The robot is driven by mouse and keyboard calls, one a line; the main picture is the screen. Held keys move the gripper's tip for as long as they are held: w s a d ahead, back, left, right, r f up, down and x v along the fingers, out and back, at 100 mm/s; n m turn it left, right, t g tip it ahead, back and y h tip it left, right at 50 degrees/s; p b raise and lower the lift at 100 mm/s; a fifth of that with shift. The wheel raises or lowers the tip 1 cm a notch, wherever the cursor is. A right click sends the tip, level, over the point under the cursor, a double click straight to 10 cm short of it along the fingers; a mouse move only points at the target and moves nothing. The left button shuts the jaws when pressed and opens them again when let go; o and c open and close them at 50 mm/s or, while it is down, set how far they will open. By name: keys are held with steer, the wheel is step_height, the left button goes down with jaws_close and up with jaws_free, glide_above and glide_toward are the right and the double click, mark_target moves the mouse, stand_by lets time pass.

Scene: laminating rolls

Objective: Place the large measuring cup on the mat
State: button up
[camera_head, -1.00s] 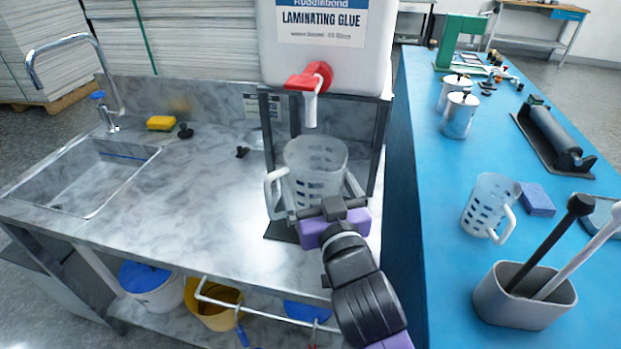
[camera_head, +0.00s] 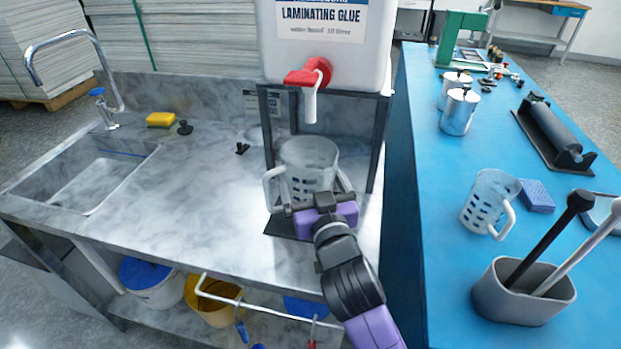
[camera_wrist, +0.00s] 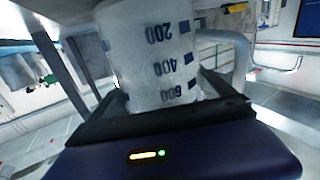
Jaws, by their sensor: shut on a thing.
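The large measuring cup (camera_head: 309,160) is translucent with dark markings and a white handle at its left. It is upright below the red tap of the glue container. My gripper (camera_head: 318,197) is shut on its near side. In the wrist view the cup (camera_wrist: 150,50) fills the space between the fingers (camera_wrist: 160,110), with its numbers upside down. The dark mat (camera_head: 285,228) lies on the marble counter under the stand, largely hidden by the cup and gripper. I cannot tell whether the cup's base touches it. A second measuring cup (camera_head: 486,200) stands on the blue table.
The glue container (camera_head: 330,50) sits on a dark metal stand (camera_head: 380,140) whose legs flank the cup. A sink (camera_head: 90,175) is at the left. A grey holder (camera_head: 515,300) with two tools stands on the blue table (camera_head: 420,150).

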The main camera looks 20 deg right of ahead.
steer(key=o, duration=1.1)
steer(key=shift+o, duration=0.2)
steer(key=shift+s+r, duration=0.1)
steer(key=s+a+b, duration=0.1)
steer(key=s+a, duration=0.1)
steer(key=s, duration=0.9)
steer(key=shift+s+b, duration=0.35)
